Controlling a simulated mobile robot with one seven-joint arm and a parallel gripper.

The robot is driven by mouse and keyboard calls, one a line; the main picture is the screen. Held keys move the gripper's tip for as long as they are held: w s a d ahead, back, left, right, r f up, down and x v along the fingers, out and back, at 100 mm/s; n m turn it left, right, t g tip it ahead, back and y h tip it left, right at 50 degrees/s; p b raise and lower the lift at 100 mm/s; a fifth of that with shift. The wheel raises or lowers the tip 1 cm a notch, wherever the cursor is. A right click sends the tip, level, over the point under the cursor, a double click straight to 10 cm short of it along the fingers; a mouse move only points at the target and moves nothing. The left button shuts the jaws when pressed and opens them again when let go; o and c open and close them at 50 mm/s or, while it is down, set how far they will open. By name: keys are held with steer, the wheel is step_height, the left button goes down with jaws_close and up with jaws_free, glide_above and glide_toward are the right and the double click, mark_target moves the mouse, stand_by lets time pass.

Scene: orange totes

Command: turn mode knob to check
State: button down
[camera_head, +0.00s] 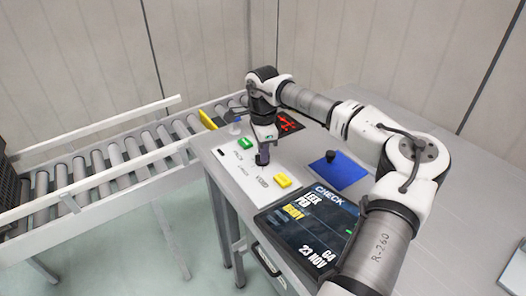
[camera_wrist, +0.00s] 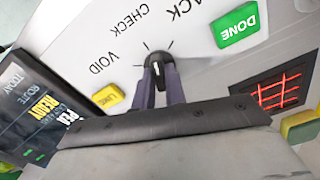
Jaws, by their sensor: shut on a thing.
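The black mode knob (camera_wrist: 158,58) sits on the light console panel (camera_wrist: 88,42). The labels VOID, CHECK and PACK are printed around it. My gripper (camera_wrist: 159,74) is shut on the knob, with one dark finger on each side. In the head view my gripper (camera_head: 263,158) reaches down onto the panel and its fingers hide the knob. The screen (camera_head: 312,222) reads CHECK at its top and READY in yellow. I cannot tell surely which label the knob's pointer faces.
A green DONE button (camera_wrist: 237,26) and a yellow button (camera_wrist: 108,96) flank the knob. A red-grid panel (camera_head: 290,124) lies behind my gripper. A blue mat (camera_head: 340,174) with a black object (camera_head: 333,156) lies to the right. A roller conveyor (camera_head: 110,165) runs at left.

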steer(key=shift+n, duration=1.7)
steer(key=c, duration=1.4)
jaws_free()
steer(key=shift+c, duration=0.2)
steer(key=shift+r, duration=0.1)
step_height(320, 180, up, 14)
steer(key=b, duration=0.1)
steer(key=shift+b, duration=0.4)
steer(key=shift+f, duration=0.2)
